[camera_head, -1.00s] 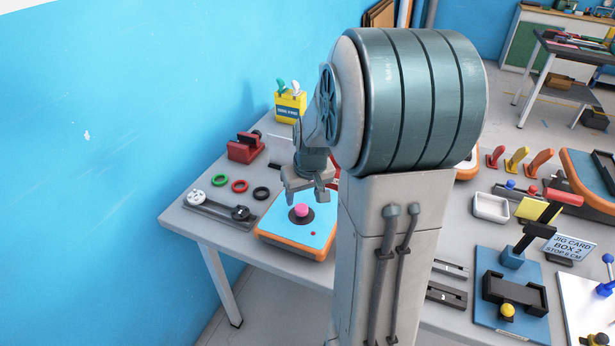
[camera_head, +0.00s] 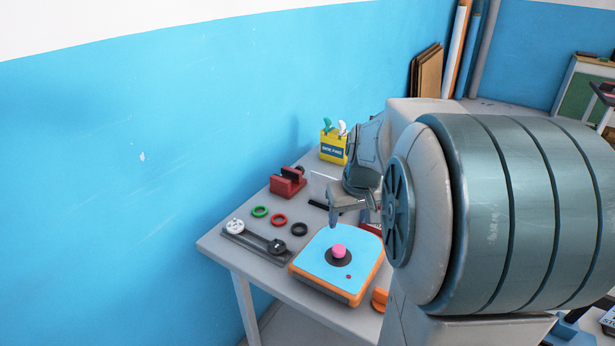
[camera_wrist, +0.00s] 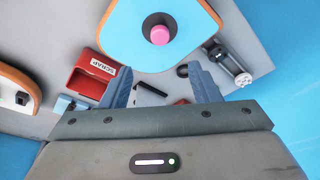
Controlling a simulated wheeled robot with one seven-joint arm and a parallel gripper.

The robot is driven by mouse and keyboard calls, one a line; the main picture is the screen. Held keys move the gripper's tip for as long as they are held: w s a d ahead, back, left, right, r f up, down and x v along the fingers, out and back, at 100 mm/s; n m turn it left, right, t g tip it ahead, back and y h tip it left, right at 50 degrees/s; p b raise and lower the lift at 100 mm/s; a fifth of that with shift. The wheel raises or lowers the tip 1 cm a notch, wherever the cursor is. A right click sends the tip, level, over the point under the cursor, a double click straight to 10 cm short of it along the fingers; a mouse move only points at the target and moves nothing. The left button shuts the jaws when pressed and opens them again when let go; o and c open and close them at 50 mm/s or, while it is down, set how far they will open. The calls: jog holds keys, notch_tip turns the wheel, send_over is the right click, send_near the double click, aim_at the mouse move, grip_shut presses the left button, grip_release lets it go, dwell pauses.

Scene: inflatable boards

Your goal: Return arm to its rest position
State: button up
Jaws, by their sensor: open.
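My gripper (camera_head: 355,206) is over the grey table (camera_head: 212,243), behind the blue and orange board (camera_head: 316,262) with a pink knob (camera_head: 339,251). In the wrist view, the two fingers of my gripper (camera_wrist: 161,88) are spread apart with nothing between them. The blue board (camera_wrist: 125,30) and its pink knob (camera_wrist: 159,35) lie beyond the fingertips, apart from them. My large arm link hides the right side of the table in the head view.
A red block-shaped fixture (camera_head: 288,183) and a yellow box (camera_head: 333,147) stand at the back. Green (camera_head: 260,211), red (camera_head: 279,220) and black (camera_head: 299,229) rings lie left of the board. A red scrap bin (camera_wrist: 92,80) shows in the wrist view. The blue wall (camera_head: 120,190) borders the table.

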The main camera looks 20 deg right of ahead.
jog(key=s+a+n, duration=0.1)
jog(key=s+a, duration=1.2)
jog(key=s, duration=0.2)
jog(key=shift+a, duration=0.2)
